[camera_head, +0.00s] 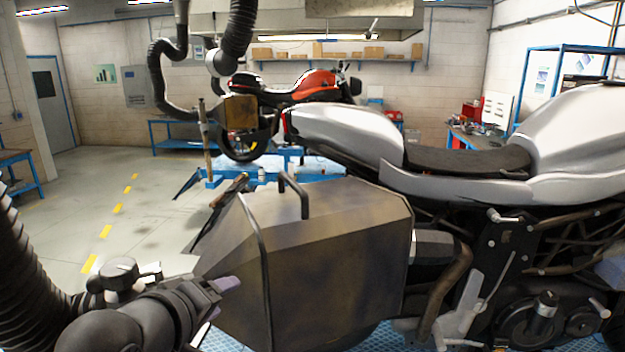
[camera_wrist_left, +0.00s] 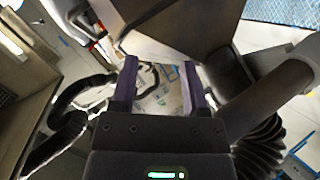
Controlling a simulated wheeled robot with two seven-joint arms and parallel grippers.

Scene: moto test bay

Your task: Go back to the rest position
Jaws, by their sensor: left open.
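My left gripper (camera_head: 222,288) is at the lower left of the head view, beside the lower left side of a brown metal side case (camera_head: 335,255) on the near motorcycle. Its purple fingers overlap the case's edge in the picture; I cannot tell if they touch it. In the left wrist view my left gripper (camera_wrist_left: 159,78) is open, with two parallel purple fingers apart and nothing held between them. The case (camera_wrist_left: 180,25) shows above the fingers there. My right gripper is not in view.
The near motorcycle (camera_head: 330,130), with silver bodywork, fills the right. A red motorcycle (camera_head: 315,85) stands behind. A dark hose (camera_head: 155,75) hangs at upper left. A blue-framed bench (camera_head: 20,158) stands at the left edge. The floor (camera_head: 110,195) at left is clear.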

